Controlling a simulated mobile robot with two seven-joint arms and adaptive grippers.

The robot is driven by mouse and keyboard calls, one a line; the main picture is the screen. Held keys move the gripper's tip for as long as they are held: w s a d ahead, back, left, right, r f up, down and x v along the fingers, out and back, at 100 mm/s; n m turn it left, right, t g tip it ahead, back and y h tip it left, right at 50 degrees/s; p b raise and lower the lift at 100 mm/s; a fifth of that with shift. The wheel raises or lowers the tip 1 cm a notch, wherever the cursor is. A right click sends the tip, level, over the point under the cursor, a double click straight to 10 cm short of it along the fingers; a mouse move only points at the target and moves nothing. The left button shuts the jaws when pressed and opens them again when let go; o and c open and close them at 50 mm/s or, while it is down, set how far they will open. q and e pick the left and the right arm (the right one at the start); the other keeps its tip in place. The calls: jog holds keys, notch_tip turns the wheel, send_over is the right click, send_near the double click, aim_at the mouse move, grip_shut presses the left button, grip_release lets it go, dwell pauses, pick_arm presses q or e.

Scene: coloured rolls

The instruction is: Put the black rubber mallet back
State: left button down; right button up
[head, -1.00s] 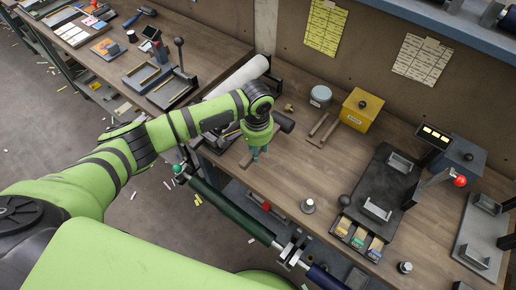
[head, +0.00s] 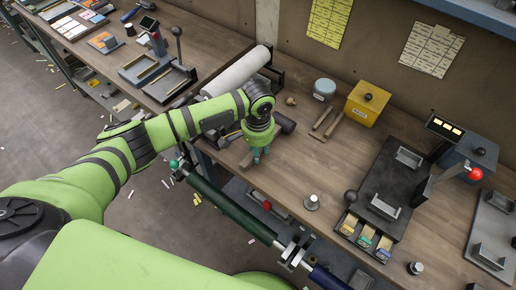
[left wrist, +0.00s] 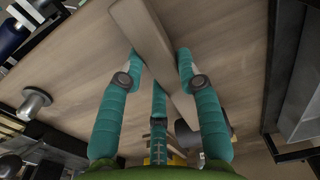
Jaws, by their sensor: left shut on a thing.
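The black rubber mallet shows its dark head (head: 286,124) and part of its wooden handle (head: 247,158) in the head view, at the front of the workbench (head: 285,175). My left gripper (head: 258,155) points down, with teal fingers closed around the handle. In the left wrist view the gripper (left wrist: 160,75) has the pale handle (left wrist: 152,35) between its fingers, and the dark mallet head (left wrist: 186,134) is partly hidden behind a finger. I cannot tell whether the mallet touches the bench. My right gripper is not in view.
A white roll (head: 236,73) lies behind my arm. A yellow box (head: 367,104), a grey-blue canister (head: 324,90) and wooden-handled tools (head: 322,123) stand farther back. A metal weight (head: 312,202) and a black fixture (head: 390,180) are to the right. A green roll (head: 225,208) lies along the bench front.

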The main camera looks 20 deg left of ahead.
pick_arm(q)
jog(key=shift+f, duration=0.4)
jog(key=c, duration=0.8)
grip_release()
jog(key=o, duration=0.5)
jog(key=shift+r, duration=0.15)
jog(key=shift+s+r+b, duration=0.1)
jog(key=shift+r+b, duration=0.4)
jog(key=shift+r, duration=2.3)
